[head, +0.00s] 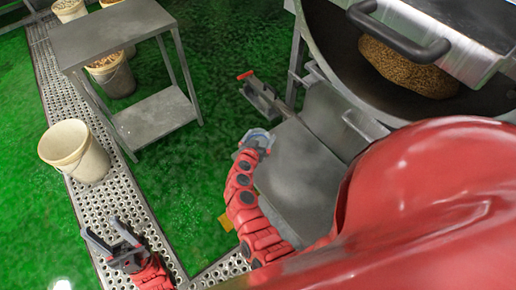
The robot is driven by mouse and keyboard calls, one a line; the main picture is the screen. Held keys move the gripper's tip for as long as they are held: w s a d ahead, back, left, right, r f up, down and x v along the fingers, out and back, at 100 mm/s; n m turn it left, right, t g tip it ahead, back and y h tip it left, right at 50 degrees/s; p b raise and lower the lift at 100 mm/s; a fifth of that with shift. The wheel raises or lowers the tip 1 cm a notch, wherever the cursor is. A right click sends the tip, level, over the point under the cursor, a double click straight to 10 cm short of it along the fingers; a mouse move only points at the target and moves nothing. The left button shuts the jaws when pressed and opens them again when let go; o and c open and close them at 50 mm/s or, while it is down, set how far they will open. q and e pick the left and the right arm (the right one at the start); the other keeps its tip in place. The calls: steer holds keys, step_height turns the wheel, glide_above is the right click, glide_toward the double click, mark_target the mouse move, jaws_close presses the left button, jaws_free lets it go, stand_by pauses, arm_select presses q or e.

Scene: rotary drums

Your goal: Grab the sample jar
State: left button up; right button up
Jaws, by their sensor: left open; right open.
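A small pale, glassy round thing, apparently the sample jar (257,136), is at the edge of a grey metal surface (295,165), at the tip of my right arm. My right gripper (258,145) is right at the jar and overlaps it in the picture. Its fingers are too small to tell whether they touch the jar. My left gripper (106,238) is open and empty, low at the left above the perforated metal strip.
A large metal drum (330,35) holding brown grains stands at the upper right. A two-level metal table (110,35) is at the upper left. A cream bucket (75,150) stands on the perforated strip (125,200). Green floor (200,170) is clear between table and metal surface.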

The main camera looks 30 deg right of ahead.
steer(key=c, duration=1.1)
